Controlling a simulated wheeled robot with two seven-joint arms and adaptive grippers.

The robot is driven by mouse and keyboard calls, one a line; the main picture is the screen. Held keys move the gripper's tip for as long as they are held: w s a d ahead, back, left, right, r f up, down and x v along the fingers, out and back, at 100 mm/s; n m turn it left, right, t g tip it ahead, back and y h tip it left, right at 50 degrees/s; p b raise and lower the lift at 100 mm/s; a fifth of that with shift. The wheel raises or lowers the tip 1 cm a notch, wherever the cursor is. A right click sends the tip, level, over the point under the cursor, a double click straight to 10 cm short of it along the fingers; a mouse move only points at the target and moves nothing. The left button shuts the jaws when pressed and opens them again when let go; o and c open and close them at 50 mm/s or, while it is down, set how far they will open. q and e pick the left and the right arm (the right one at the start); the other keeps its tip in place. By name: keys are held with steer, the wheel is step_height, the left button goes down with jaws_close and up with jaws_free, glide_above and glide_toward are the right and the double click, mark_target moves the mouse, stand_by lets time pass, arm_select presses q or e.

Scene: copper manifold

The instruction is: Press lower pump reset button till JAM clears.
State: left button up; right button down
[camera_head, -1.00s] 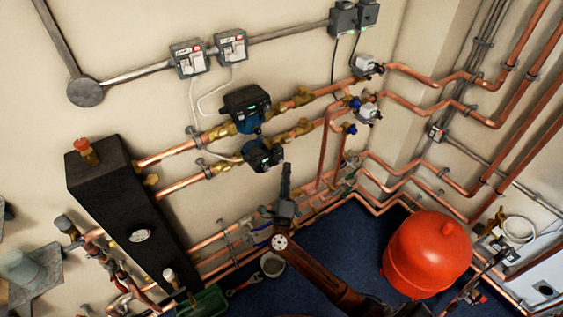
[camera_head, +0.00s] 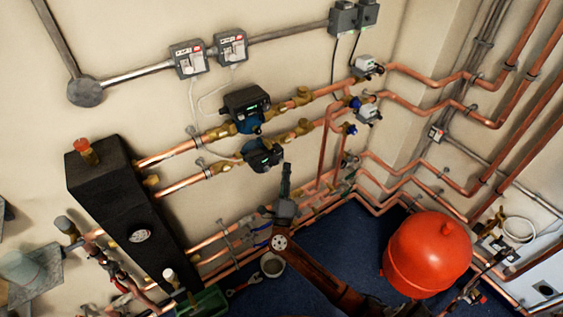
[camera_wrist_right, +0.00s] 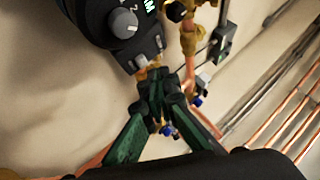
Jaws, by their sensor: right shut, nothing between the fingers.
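The lower pump (camera_head: 260,155) is a dark unit on the lower of two copper pipes on the wall, with a small green-lit display. In the right wrist view its control head (camera_wrist_right: 125,25) shows a grey dial and, at the top edge, a cut-off display with letters ending in "AM". The reset button cannot be told apart clearly. My right gripper (camera_head: 287,168) is shut and empty, just right of and below the pump. In the wrist view its fingertips (camera_wrist_right: 160,80) are close below the control head's lower corner; contact cannot be told. My left gripper is not in view.
The upper pump (camera_head: 246,105) sits just above the lower one. Valve actuators (camera_head: 368,112) and copper pipes lie to the right. A black vessel (camera_head: 125,215) stands left, a red tank (camera_head: 428,255) right.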

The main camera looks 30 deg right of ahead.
steer(key=shift+w, duration=0.2)
steer(key=shift+w, duration=0.25)
steer(key=shift+w+a, duration=0.1)
steer(key=shift+w, duration=0.35)
stand_by(0.8)
steer(key=shift+s, duration=0.1)
steer(key=shift+s+p, duration=0.5)
steer(key=shift+s, duration=0.3)
steer(key=shift+s+d+p, duration=0.15)
steer(key=shift+s+p, duration=0.4)
steer(key=shift+s, duration=0.7)
steer(key=shift+s+d+p, duration=0.1)
steer(key=shift+s+p, duration=0.4)
steer(key=shift+s, duration=0.75)
